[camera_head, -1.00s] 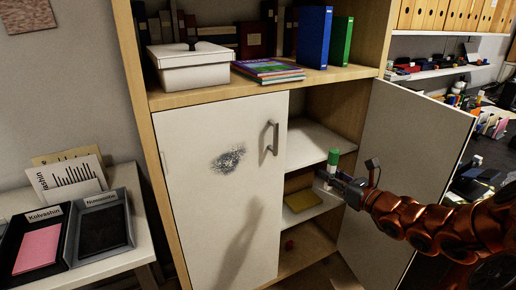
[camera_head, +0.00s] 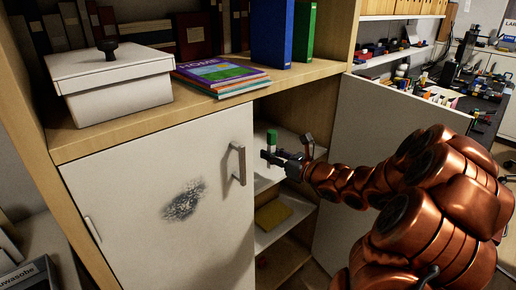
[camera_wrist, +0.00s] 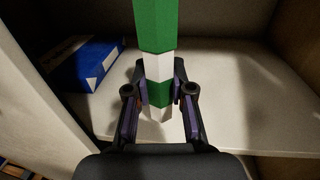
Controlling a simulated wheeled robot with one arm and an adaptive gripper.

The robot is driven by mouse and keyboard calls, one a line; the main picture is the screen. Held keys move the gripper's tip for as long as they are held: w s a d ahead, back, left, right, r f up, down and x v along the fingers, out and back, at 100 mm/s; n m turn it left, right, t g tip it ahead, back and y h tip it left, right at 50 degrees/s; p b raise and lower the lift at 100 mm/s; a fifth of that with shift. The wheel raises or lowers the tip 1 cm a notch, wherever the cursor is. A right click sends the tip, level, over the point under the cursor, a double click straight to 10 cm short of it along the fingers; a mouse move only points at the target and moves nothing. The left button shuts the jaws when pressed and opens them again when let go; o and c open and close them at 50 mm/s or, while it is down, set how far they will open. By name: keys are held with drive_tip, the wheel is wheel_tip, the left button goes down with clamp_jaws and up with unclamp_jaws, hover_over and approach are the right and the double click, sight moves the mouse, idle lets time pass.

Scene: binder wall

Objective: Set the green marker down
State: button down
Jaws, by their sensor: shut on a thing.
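The green marker (camera_head: 271,137), with a white band, is upright in my gripper (camera_head: 272,157), inside the open right side of the cabinet. In the wrist view the marker (camera_wrist: 165,27) stands between the two fingers, which are shut on its lower part. Its upper end is out of that view. A pale cabinet shelf (camera_wrist: 220,120) lies behind and beneath it. I cannot tell whether the marker's bottom touches the shelf.
A blue and white box (camera_wrist: 85,62) lies on the shelf at left. The shut left door (camera_head: 165,205) and open right door (camera_head: 385,125) flank the opening. A yellow item (camera_head: 273,214) lies on a lower shelf. Bare shelf shows right of the marker.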

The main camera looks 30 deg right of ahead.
drive_tip(key=w+d, duration=0.5)
drive_tip(key=w+d+f+p, duration=0.1)
drive_tip(key=w+d, duration=0.1)
drive_tip(key=w, duration=0.1)
drive_tip(key=shift+w+d, duration=0.55)
drive_tip(key=shift+w, duration=0.1)
drive_tip(key=shift+w+d+f, duration=0.1)
drive_tip(key=shift+w+f, duration=0.05)
drive_tip(key=shift+f, duration=1.65)
drive_tip(key=shift+f, duration=0.15)
drive_tip(key=c, duration=1)
unclamp_jaws()
drive_tip(key=shift+r, duration=0.2)
